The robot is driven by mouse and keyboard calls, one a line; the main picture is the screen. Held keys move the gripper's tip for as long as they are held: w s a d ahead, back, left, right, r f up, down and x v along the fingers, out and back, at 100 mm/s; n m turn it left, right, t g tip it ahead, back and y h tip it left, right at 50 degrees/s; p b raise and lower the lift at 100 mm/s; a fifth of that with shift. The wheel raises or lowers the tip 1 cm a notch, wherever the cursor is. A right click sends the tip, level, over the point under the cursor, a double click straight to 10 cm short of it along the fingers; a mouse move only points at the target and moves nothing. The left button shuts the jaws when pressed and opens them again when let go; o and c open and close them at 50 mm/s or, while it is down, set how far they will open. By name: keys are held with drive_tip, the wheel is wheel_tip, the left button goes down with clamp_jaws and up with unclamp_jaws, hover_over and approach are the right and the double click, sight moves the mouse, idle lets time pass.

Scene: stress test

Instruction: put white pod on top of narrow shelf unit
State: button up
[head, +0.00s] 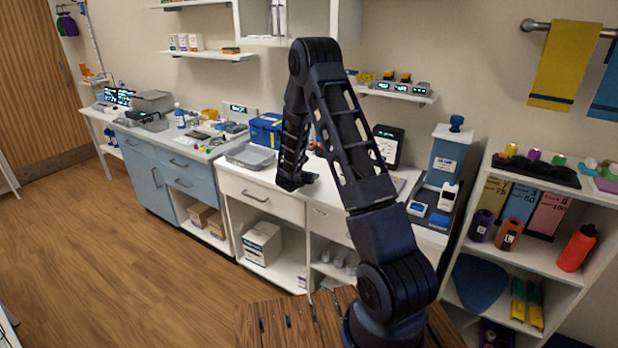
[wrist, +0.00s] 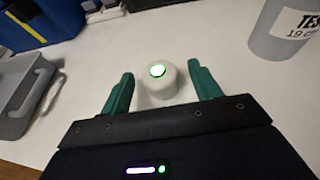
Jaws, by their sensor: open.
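The white pod (wrist: 158,82), a small rounded piece with a green-lit top, stands on the white counter in the wrist view. My gripper (wrist: 161,72) is open, with a green finger on each side of the pod. In the head view my gripper (head: 295,181) is low over the counter, and the pod is not visible there. A white shelf unit (head: 520,262) stands at the right of the head view and appears to be the narrow one. Its top holds a dark tray (head: 535,170) with several small coloured pieces.
A grey container (wrist: 284,32) with a printed label stands right of the pod. A grey tray (wrist: 22,112) and a blue box (wrist: 42,20) are on the left. The blue canister (head: 447,155) and dark display (head: 388,145) stand farther right on the counter.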

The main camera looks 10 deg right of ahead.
drive_tip(key=shift+x, duration=0.8)
drive_tip(key=c, duration=1.1)
drive_tip(key=shift+c, duration=0.2)
drive_tip(key=shift+r, duration=0.1)
wheel_tip(320, 180, up, 19)
drive_tip(key=s+d+f+n+t+y, duration=0.2)
drive_tip(key=s+f+n+y, duration=0.1)
drive_tip(key=f, duration=0.6)
drive_tip(key=shift+s+f+n+y, duration=0.2)
drive_tip(key=shift+f+n+y, duration=0.05)
drive_tip(key=shift+n+y, duration=0.15)
